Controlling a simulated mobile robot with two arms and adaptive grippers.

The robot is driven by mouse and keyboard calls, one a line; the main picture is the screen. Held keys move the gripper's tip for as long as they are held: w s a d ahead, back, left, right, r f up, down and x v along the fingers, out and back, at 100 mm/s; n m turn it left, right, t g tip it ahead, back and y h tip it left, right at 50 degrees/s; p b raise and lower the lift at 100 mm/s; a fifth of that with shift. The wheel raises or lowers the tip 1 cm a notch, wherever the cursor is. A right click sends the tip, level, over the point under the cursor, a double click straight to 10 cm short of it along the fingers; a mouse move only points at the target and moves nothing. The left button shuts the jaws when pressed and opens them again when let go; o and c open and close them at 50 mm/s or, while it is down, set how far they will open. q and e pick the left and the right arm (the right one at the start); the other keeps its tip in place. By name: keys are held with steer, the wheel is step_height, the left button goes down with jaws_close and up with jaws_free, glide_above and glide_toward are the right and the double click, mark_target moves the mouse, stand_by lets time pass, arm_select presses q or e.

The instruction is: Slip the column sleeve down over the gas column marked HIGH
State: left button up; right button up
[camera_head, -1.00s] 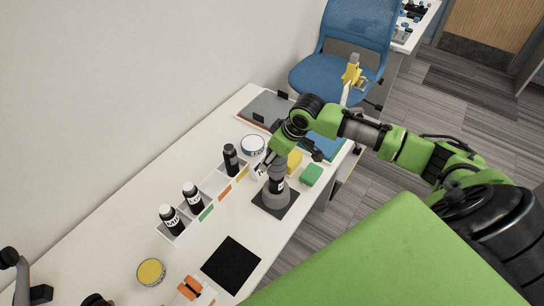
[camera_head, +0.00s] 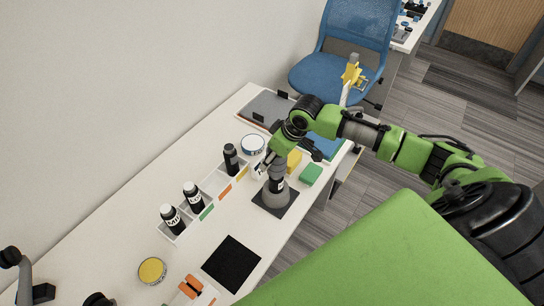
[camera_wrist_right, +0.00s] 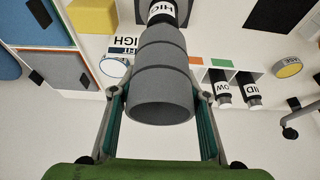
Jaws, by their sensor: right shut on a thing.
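My right gripper (camera_wrist_right: 158,92) is shut on the grey stepped column sleeve (camera_wrist_right: 160,70), with one finger at each side. In the head view the gripper is above the gas column (camera_head: 281,186), which stands upright with a grey base on a black mat (camera_head: 292,205). In the right wrist view the column's HIGH label (camera_wrist_right: 162,10) shows just beyond the sleeve's far end. The sleeve looks lined up with the column. I cannot tell how far it surrounds the column, as the overlap is hidden. My left gripper is not in view.
A white rack (camera_head: 211,188) beside the column holds black bottle-like columns, including MID (camera_head: 171,218) and LOW (camera_wrist_right: 220,90). A green block (camera_head: 311,174), a yellow block (camera_head: 294,160) and a blue-rimmed round tin (camera_head: 252,144) are close by. A bare black mat (camera_head: 231,263) lies nearer me.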

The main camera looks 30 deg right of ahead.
mark_target(286, 162)
stand_by(0.3)
steer(key=shift+f+b, duration=2.15)
steer(key=shift+f, duration=2.9)
steer(key=o, duration=1.1)
steer(key=shift+o, duration=0.2)
steer(key=shift+r, duration=0.1)
steer(key=v, duration=1.1)
steer(key=shift+s+r, duration=0.2)
steer(key=shift+r, duration=0.2)
